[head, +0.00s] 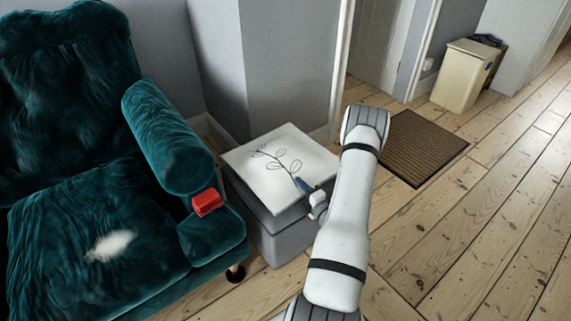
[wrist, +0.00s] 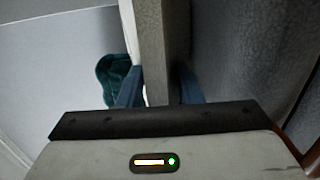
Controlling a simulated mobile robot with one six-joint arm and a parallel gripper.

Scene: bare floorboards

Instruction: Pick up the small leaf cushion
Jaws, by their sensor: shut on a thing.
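The small leaf cushion (head: 262,178) is white, square and flat, with a dark leaf sprig drawn on it. It lies level at the top of a grey fabric ottoman (head: 285,243), beside the armchair. My gripper (head: 305,188) is at the cushion's right edge, with one blue finger showing over the top face. The other finger is hidden in the head view. In the wrist view my gripper (wrist: 158,90) has a blue finger on each side of a greyish edge and is shut on it. I cannot tell whether the cushion is clear of the ottoman.
Walls are close behind the ottoman. A brown doormat (head: 415,147) and a cream bin (head: 464,78) lie beyond. Floorboards at the right are clear.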

